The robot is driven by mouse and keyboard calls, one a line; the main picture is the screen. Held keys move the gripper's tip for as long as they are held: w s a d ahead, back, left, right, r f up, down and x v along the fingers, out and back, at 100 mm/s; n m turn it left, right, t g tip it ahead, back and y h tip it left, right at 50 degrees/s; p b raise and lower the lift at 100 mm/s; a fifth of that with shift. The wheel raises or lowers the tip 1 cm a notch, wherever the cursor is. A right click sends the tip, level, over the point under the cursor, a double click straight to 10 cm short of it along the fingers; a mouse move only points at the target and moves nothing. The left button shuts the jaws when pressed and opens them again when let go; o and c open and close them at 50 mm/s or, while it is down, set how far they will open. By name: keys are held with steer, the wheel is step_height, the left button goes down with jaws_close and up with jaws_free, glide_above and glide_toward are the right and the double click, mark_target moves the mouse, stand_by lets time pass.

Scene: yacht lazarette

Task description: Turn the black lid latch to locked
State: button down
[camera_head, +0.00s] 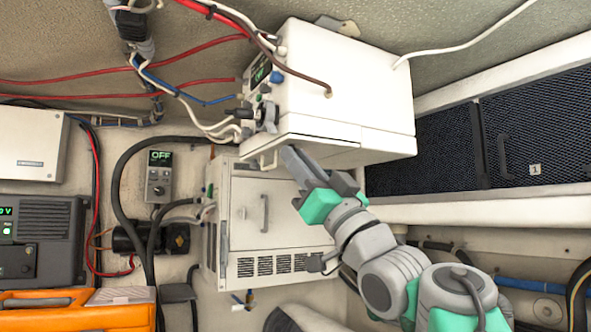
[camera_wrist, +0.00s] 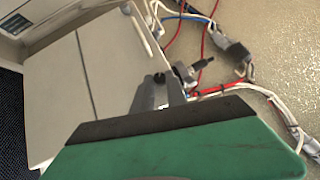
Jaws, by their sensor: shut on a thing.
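The white box (camera_head: 345,95) with a lid seam hangs at the upper middle of the head view. Its pale face (camera_wrist: 85,85) fills the left of the wrist view. My gripper (camera_head: 292,158) reaches up from the lower right to the box's lower left edge. In the wrist view its grey fingers (camera_wrist: 155,98) are closed at a small black part, seemingly the lid latch (camera_wrist: 158,77), at the box's edge. In the head view the fingers hide the latch. I cannot tell which way it is turned.
A second pale box (camera_head: 285,215) with a handle and vents sits just below. Cables (camera_head: 215,125) and a black plug (camera_wrist: 204,63) crowd the box's left side. Dark mesh panels (camera_head: 530,130) lie right. An orange case (camera_head: 75,310) is at lower left.

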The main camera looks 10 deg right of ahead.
steer(key=shift+w+d+r+n+g+y+p, duration=0.2)
steer(key=shift+n+g+y+p, duration=1.5)
steer(key=shift+g, duration=2.05)
steer(key=shift+w+d+f+n+g+y+p, duration=0.25)
steer(key=shift+n+g+y+p, duration=0.65)
steer(key=shift+n+g+y, duration=1.85)
steer(key=shift+w+r+n+g+y+p, duration=0.25)
steer(key=shift+n+g+y+p, duration=1.6)
steer(key=shift+g, duration=2.85)
steer(key=shift+f+g+y+b, duration=0.1)
steer(key=shift+g+y+b, duration=0.25)
steer(key=shift+g+y, duration=0.25)
steer(key=c, duration=1.3)
jaws_free()
steer(key=shift+w, duration=0.1)
steer(key=shift+c, duration=0.2)
steer(key=shift+f, duration=0.15)
steer(key=b+v, duration=0.2)
steer(key=v, duration=0.5)
steer(key=shift+d+f, duration=0.2)
steer(key=shift+d, duration=0.1)
